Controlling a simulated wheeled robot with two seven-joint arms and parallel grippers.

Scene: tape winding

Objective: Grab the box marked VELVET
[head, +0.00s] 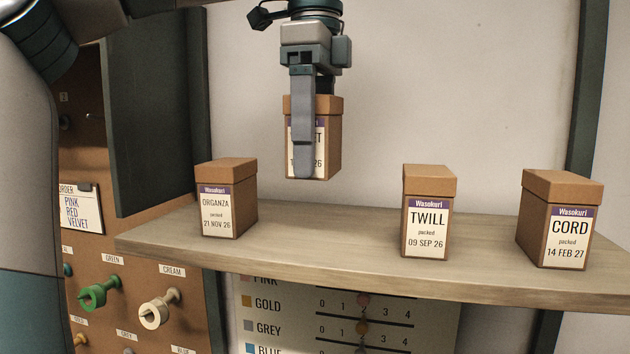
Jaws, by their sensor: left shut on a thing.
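A brown lidded box (328,160) hangs in the air above the wooden shelf, between the ORGANZA and TWILL boxes. My left gripper (303,165) comes down from above and is shut on it, one finger across the front of its label. The finger hides most of the name; only a final T and "26" in the date show, which fits VELVET. My right gripper is not in view.
The shelf (310,255) holds the ORGANZA box (216,212) at left, the TWILL box (427,219) right of centre and the CORD box (566,220) at far right. An order card (79,209) reads PINK, RED, VELVET. The shelf between ORGANZA and TWILL is clear.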

